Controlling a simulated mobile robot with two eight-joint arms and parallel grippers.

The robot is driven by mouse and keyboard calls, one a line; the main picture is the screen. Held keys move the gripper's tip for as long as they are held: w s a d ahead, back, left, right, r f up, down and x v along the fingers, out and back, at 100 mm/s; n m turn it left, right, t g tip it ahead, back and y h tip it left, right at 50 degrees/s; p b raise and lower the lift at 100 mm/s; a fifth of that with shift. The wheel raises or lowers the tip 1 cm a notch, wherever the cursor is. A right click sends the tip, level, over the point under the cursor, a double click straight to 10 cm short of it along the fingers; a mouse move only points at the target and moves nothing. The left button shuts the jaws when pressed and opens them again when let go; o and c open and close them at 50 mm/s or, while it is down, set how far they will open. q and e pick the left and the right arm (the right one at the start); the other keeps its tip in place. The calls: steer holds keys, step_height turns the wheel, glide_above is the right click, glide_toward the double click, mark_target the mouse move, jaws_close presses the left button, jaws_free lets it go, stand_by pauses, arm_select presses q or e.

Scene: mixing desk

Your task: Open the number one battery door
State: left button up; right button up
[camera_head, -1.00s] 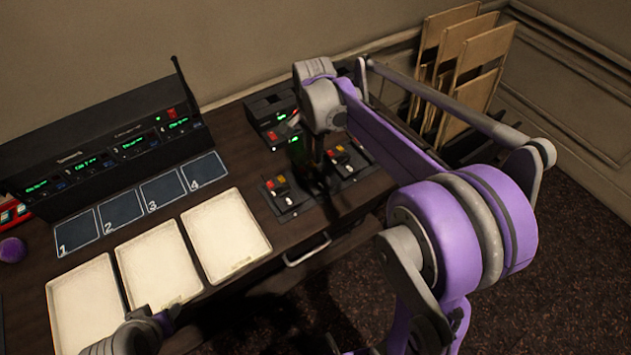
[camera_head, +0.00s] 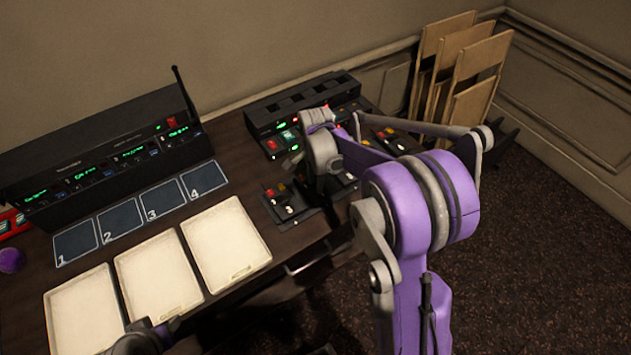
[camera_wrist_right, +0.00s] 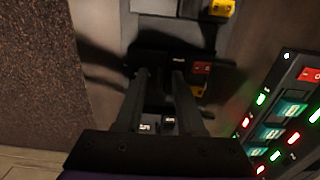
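Small black devices with red and yellow switches lie on the right part of the desk. One device (camera_head: 285,205) shows left of my right arm in the head view; others are partly hidden behind that arm. I cannot tell which one is number one, and no battery door is clearly visible. In the right wrist view, my right gripper (camera_wrist_right: 164,76) has its two fingers apart over a dark device (camera_wrist_right: 204,68) with a red and a yellow switch. Whether they touch it is unclear. My left gripper (camera_head: 150,334) shows only in part at the bottom edge.
A black receiver rack (camera_head: 100,150) with green displays stands at the back left, behind mats numbered 1 to 4 (camera_head: 120,219). Three pale trays (camera_head: 226,242) lie in front. A black charger unit (camera_head: 290,112) with lit buttons stands behind my right arm. Folded wooden chairs (camera_head: 470,70) lean at the right wall.

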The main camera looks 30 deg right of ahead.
jaws_close()
